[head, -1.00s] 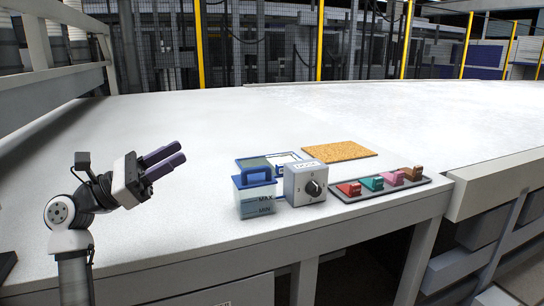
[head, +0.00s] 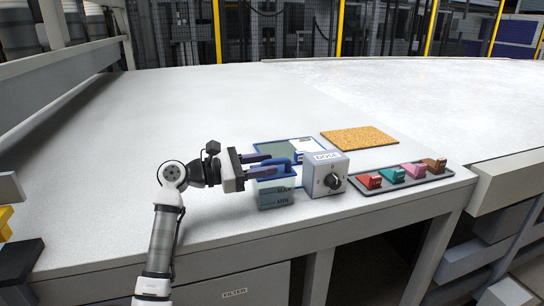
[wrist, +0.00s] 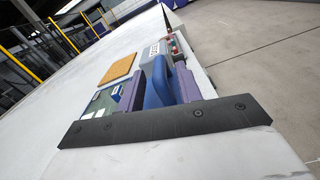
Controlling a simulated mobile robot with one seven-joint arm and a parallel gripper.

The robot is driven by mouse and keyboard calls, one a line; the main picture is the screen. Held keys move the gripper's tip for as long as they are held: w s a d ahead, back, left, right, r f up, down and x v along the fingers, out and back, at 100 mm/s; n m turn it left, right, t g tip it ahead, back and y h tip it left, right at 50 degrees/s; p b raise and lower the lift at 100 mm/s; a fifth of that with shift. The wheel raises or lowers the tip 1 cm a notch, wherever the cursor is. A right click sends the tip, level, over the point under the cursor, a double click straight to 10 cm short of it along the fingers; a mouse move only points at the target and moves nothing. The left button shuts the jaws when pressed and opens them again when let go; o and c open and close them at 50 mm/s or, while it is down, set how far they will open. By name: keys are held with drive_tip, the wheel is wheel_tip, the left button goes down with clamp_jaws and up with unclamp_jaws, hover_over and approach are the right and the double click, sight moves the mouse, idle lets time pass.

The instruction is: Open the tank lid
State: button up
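The tank (head: 276,197) is a small grey-blue box with MAX and MIN marks near the front of the table. Its blue lid lies flat on top, with a raised blue handle (head: 281,162). My gripper (head: 275,164) is level, coming from the left, with its two purple fingers at the handle. In the wrist view the handle (wrist: 157,88) stands between the spread fingers of my gripper (wrist: 158,74). Gaps seem to show beside it, so the gripper looks open. The fingers partly hide the lid.
A grey DOSE box (head: 325,176) with a black knob stands close to the tank's right. A dark tray (head: 402,181) with several coloured pieces lies farther right. A cork mat (head: 359,139) and a blue-edged panel (head: 272,148) lie behind. The table's left side is clear.

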drive_tip(key=shift+x, duration=1.15)
clamp_jaws()
